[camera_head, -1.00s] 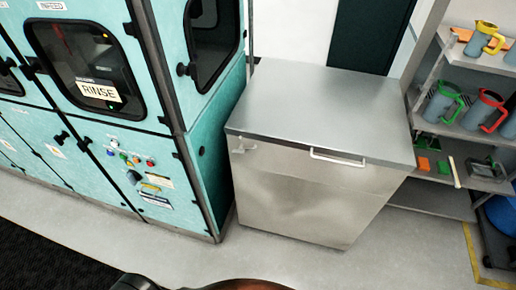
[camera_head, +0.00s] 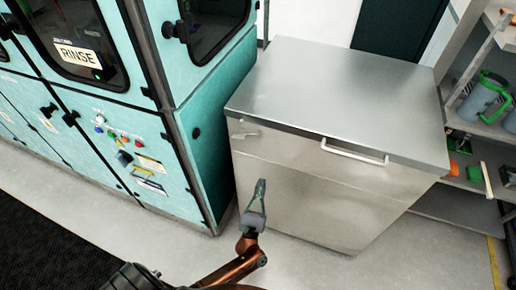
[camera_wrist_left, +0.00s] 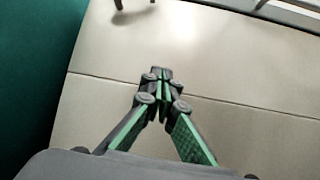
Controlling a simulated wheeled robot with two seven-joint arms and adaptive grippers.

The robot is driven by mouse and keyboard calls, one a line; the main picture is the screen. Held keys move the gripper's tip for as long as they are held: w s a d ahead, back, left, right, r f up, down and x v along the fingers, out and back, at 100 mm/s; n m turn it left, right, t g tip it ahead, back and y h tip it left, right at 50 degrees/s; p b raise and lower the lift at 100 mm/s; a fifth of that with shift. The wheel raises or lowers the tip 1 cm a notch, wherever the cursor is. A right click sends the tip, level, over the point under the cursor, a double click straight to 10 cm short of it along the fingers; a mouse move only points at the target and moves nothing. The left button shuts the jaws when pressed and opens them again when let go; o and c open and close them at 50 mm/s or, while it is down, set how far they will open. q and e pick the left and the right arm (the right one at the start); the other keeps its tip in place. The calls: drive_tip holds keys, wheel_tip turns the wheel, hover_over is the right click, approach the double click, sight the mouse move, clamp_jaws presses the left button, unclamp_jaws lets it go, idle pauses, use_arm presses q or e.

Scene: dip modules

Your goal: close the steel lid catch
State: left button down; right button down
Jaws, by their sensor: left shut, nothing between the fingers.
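A steel chest (camera_head: 310,190) with a flat lid (camera_head: 335,95) stands in the middle of the head view, its lid down. The small steel lid catch (camera_head: 243,133) is at the upper left of its front, just under the lid edge; whether it is latched cannot be told. In the left wrist view part of the catch (camera_wrist_left: 135,4) shows at the top edge. My left gripper (camera_head: 260,183) is in front of the chest, below and slightly right of the catch, pointing up. Its fingers (camera_wrist_left: 161,72) are together and empty. My right gripper is out of view.
A white bar handle (camera_head: 354,153) sticks out from the lid front, right of the catch. A teal washing machine (camera_head: 150,150) stands close on the left. A shelf with jugs (camera_head: 485,100) is on the right. The floor (camera_head: 310,265) in front is clear.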

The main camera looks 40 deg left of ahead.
sight(245, 135)
use_arm(q)
drive_tip(key=w+a+r+n+y, duration=0.2)
drive_tip(key=a+r+n, duration=0.1)
drive_tip(key=r, duration=0.4)
drive_tip(key=w+a+r+n+g+y, duration=0.1)
drive_tip(key=w+a+r+n+y, duration=0.1)
drive_tip(key=r, duration=0.5)
drive_tip(key=shift+w+a+r+n+y+p, duration=0.4)
drive_tip(key=shift+a+n+y, duration=0.35)
drive_tip(key=shift+n, duration=0.65)
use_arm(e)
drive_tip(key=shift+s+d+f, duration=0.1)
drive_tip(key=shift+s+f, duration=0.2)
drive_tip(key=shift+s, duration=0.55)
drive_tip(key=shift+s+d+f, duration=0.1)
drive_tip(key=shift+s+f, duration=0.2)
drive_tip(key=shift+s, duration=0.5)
use_arm(q)
drive_tip(key=shift+f, duration=0.1)
drive_tip(key=shift+d, duration=0.1)
drive_tip(key=shift+r+n+g+y, duration=0.35)
drive_tip(key=shift+n+g+y, duration=0.5)
drive_tip(key=shift+n, duration=0.35)
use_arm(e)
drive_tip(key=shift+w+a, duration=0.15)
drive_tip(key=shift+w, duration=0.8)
